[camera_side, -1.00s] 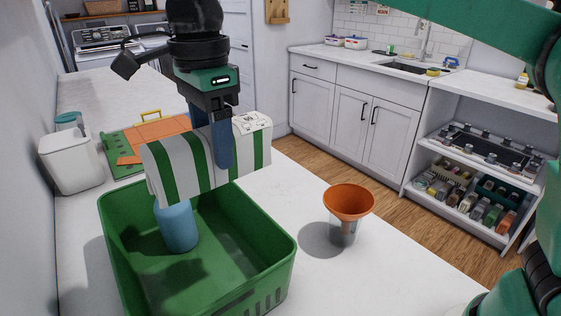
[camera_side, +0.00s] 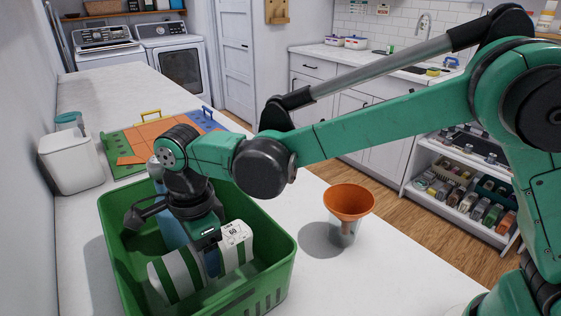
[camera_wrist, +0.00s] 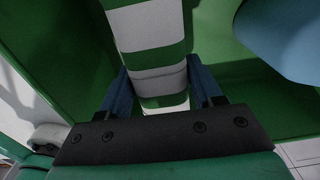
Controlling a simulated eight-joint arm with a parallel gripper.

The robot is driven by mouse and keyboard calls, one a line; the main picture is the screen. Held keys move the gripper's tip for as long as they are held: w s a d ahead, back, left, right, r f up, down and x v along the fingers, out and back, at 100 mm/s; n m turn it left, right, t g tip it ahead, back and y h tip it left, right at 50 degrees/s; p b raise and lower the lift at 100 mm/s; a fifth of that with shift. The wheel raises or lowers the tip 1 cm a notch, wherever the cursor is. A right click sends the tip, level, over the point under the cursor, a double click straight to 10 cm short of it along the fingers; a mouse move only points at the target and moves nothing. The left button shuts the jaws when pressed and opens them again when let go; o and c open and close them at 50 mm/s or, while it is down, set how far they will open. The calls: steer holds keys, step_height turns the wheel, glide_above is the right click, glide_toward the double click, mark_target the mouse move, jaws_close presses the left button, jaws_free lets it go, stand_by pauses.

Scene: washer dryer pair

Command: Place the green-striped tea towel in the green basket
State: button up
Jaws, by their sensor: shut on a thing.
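The green-striped tea towel (camera_side: 183,275) is a folded white and green bundle with a printed label at one end. It is down inside the green basket (camera_side: 275,240), below the rim; whether it touches the floor of the basket I cannot tell. My gripper (camera_side: 213,264) reaches down into the basket and is shut on the towel. In the wrist view the towel (camera_wrist: 150,28) runs between the two blue fingers of my gripper (camera_wrist: 160,88), with the green basket (camera_wrist: 70,60) around it.
A blue bottle-like object (camera_side: 170,228) stands in the basket beside my gripper; it also shows in the wrist view (camera_wrist: 288,35). An orange funnel (camera_side: 349,200) on a clear container stands right of the basket. A white bin (camera_side: 70,162) and a green-orange board (camera_side: 150,138) are behind.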

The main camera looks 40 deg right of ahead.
steer(key=shift+f, duration=2.25)
steer(key=shift+f, duration=0.15)
steer(key=o, duration=1.3)
